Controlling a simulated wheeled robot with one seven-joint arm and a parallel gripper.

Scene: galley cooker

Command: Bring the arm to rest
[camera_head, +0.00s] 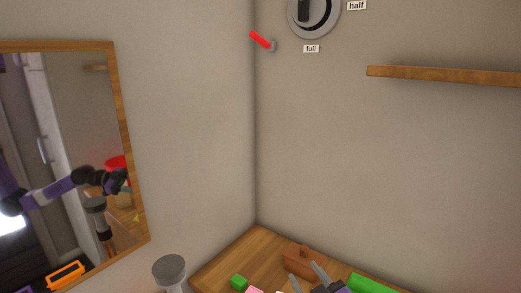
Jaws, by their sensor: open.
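My gripper (305,273) shows at the bottom edge, over the wooden counter (220,268) in the corner. Its two grey fingers stand apart and point up and left in the picture, with nothing visible between them. The rest of my arm is mostly below the frame. A brown block-like thing (300,256) is just behind the fingers; I cannot tell whether they touch it.
A green cube (238,282), a pink thing (254,291) and a long green thing (375,284) lie around the gripper. A grey-topped post (169,270) stands left. Above are a mirror (132,190), shelf (445,76), red lever (261,40) and dial (330,28).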

